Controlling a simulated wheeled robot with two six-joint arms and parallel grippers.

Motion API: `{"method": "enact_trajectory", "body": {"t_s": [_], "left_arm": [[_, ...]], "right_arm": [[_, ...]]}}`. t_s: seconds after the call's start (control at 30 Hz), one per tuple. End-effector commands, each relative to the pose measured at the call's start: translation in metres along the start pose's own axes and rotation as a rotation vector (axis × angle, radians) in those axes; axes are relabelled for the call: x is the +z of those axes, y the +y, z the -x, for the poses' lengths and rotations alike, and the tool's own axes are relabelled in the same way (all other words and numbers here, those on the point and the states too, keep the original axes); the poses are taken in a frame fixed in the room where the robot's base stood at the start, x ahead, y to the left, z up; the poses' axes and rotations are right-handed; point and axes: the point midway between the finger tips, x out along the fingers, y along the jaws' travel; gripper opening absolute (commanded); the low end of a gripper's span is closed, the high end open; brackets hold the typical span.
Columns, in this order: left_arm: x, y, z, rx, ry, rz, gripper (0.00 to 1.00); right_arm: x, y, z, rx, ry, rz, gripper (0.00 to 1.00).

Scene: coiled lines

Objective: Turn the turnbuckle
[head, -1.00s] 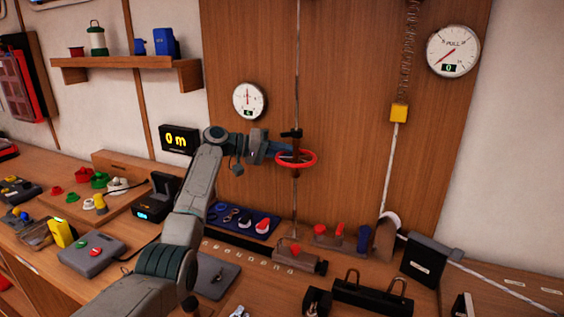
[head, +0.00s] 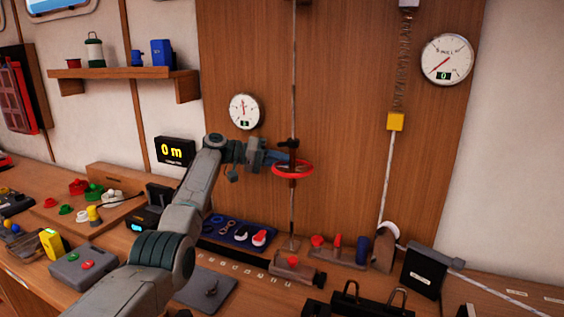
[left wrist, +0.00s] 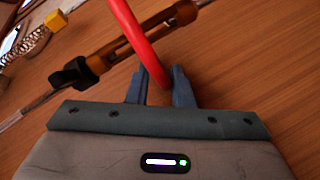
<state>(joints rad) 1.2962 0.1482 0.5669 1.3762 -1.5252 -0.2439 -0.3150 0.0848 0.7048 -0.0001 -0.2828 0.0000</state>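The turnbuckle (head: 293,160) hangs upright on a thin rod line in front of the wooden back panel. It has a brown body, a dark clamp-like piece at its top and a red ring (head: 306,174) around it. My left gripper (head: 284,160) reaches it from the left at the ring's near-left side. In the left wrist view the red ring (left wrist: 138,38) passes between the two blue-grey fingers (left wrist: 160,84), which sit close on both sides of it. The brown turnbuckle body (left wrist: 120,48) lies just beyond the fingertips. My right gripper does not show.
A PULL gauge (head: 447,60), spring and yellow block (head: 396,121) are at right. A bench with blue tray (head: 213,230) and red-knobbed fittings (head: 291,262) lies below.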

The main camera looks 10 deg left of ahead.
Motion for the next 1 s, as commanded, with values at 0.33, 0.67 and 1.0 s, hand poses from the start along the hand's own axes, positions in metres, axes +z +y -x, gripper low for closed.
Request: {"method": "enact_trajectory", "body": {"t_s": [0.33, 0.67, 1.0], "left_arm": [[0.004, -0.006, -0.001, -0.004, -0.007, 0.008, 0.34], [0.003, -0.004, 0.003, -0.003, -0.003, 0.004, 0.34], [0.004, -0.006, 0.058, -0.005, -0.002, 0.004, 0.34]], "right_arm": [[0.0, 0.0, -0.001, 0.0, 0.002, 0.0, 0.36], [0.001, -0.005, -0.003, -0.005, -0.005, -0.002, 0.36], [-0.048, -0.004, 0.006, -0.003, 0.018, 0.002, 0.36]]}}
